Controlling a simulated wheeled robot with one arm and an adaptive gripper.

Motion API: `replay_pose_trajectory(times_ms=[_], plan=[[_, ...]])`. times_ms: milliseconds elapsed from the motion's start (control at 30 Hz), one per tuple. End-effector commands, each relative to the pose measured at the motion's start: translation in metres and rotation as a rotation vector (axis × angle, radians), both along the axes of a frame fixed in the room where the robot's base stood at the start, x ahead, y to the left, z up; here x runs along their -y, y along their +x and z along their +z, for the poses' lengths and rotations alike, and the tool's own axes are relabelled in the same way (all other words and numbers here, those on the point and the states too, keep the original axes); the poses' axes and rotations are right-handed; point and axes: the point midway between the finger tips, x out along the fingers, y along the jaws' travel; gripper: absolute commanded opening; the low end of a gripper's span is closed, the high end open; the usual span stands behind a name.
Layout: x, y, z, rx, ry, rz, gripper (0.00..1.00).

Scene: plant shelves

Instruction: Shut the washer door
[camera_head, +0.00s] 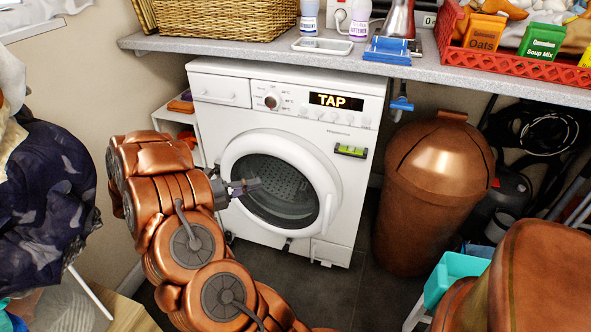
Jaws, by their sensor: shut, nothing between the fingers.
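The white washer (212,118) stands under the counter, with "TAP" lit on its display. Its round door has a thick white rim (318,168) and dark glass (292,207), with the holed drum showing behind it. The door sits against or close to the washer's front; I cannot tell whether a gap is left or whether it is latched. My gripper (254,185) is shut and empty, in front of the left part of the door's glass. I cannot tell whether it touches the door. My copper arm hides the floor left of the washer.
The counter (270,45) overhangs the washer and holds a wicker basket (215,15), bottles and a red crate (500,66). A copper bin (430,190) stands close on the right. Dark clothes (45,190) hang at the left. Some dark floor (335,295) is free in front.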

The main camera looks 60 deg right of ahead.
Motion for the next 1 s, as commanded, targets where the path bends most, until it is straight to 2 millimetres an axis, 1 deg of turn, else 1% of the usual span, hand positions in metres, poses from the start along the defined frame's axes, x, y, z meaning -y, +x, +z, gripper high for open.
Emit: replay_pose_trajectory(times_ms=[100, 233, 1000], plan=[[0.0, -0.006, 0.0, -0.007, -0.006, -0.017, 0.0], [0.007, -0.014, 0.0, -0.006, -0.006, -0.018, 0.0], [0.07, -0.076, 0.001, -0.005, -0.005, -0.016, 0.0]])
